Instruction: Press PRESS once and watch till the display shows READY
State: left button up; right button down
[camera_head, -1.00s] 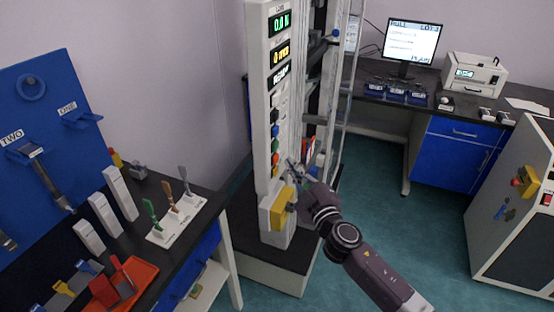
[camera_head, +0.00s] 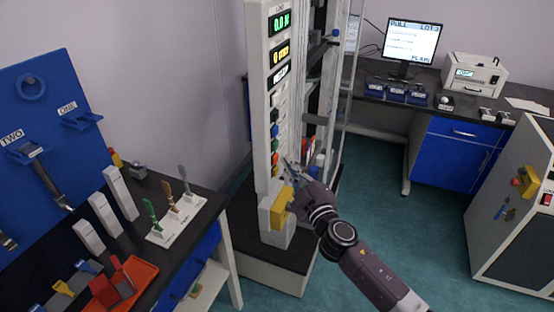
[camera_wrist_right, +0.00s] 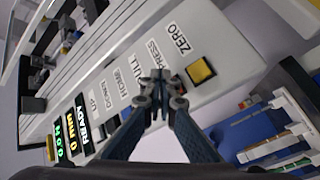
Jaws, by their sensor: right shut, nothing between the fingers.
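The tall pale test machine's button panel (camera_head: 268,100) stands at the middle. Its displays (camera_head: 279,48) read 0.0 N, 0 mm and a third white word, which is READY (camera_wrist_right: 83,117) in the right wrist view. That view also shows the PRESS label (camera_wrist_right: 155,53) beside ZERO, with a yellow button (camera_wrist_right: 201,72) near ZERO. My right gripper (camera_wrist_right: 160,82) is shut and empty, its tips at the panel just below the PRESS label. They hide the button there, so I cannot tell whether they touch it. In the head view my right gripper (camera_head: 288,164) is right beside the panel's lower buttons. My left gripper is not in view.
A bench at left holds an orange tray (camera_head: 143,271) and several specimens. A yellow part (camera_head: 282,205) sits low on the machine, close to my right wrist. A monitor (camera_head: 413,40) stands on the back bench.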

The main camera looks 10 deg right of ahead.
jog(key=shift+a, duration=0.1)
dwell(0.6)
jog(key=shift+w+a, duration=0.25)
